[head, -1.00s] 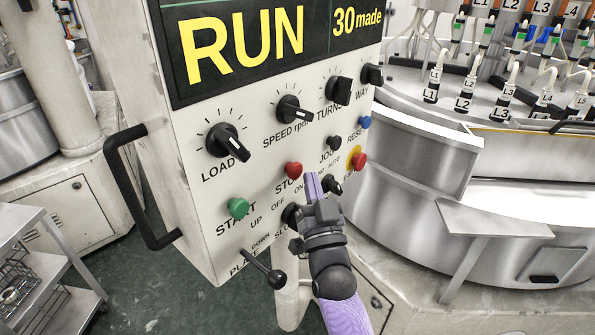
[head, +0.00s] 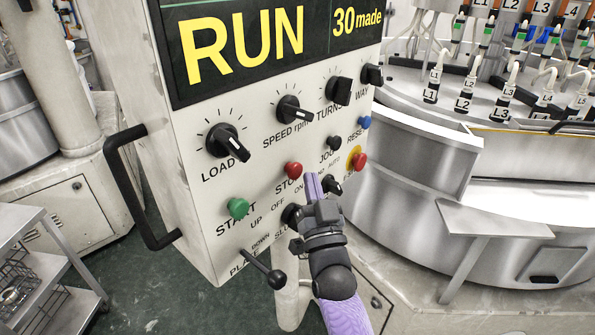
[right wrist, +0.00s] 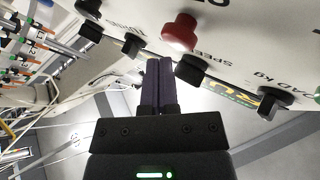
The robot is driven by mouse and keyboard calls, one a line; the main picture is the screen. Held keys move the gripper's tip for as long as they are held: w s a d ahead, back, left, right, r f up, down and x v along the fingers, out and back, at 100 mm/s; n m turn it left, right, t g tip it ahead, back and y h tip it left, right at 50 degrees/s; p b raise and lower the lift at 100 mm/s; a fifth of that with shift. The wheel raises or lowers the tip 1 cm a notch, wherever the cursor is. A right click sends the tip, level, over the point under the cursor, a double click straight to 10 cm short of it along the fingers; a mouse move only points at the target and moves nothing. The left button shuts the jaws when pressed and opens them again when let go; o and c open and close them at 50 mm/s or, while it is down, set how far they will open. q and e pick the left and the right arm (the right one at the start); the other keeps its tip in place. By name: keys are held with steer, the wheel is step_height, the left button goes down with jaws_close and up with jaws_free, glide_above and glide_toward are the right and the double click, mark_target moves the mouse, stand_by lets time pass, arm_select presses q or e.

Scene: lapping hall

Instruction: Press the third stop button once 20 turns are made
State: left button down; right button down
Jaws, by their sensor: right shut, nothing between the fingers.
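The control panel (head: 230,170) stands close in front, with one red STOP button (head: 293,169) in its lower row. Its display (head: 270,35) reads RUN and 30 made. My right gripper (head: 313,178) is shut and empty. Its purple fingers are just right of the STOP button in the head view, apart from it as far as I can see. In the right wrist view, a red button (right wrist: 180,32) shows just beyond and right of the fingertips (right wrist: 153,62). My left gripper is not in view.
A green START button (head: 238,208) is left of STOP, and a red emergency button (head: 359,160) on yellow is right. Knobs (head: 228,141) run above, a lever (head: 277,279) juts out below. A black handle (head: 135,190) is on the left side; a trolley (head: 45,270) stands beyond.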

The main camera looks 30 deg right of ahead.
stand_by(0.5)
steer(key=shift+w+a, duration=0.15)
steer(key=shift+w, duration=0.25)
steer(key=shift+w+a+b, duration=0.2)
steer(key=shift+w+b, duration=0.1)
steer(key=shift+w, duration=0.1)
stand_by(0.6)
steer(key=shift+s, duration=0.1)
steer(key=shift+s+d+p, duration=0.35)
steer(key=shift+s+p, duration=0.15)
steer(key=shift+s, duration=0.2)
steer(key=s, duration=0.1)
steer(key=s+d+p, duration=0.1)
steer(key=s, duration=0.1)
steer(key=s+d+p, duration=0.1)
steer(key=shift+s, duration=0.3)
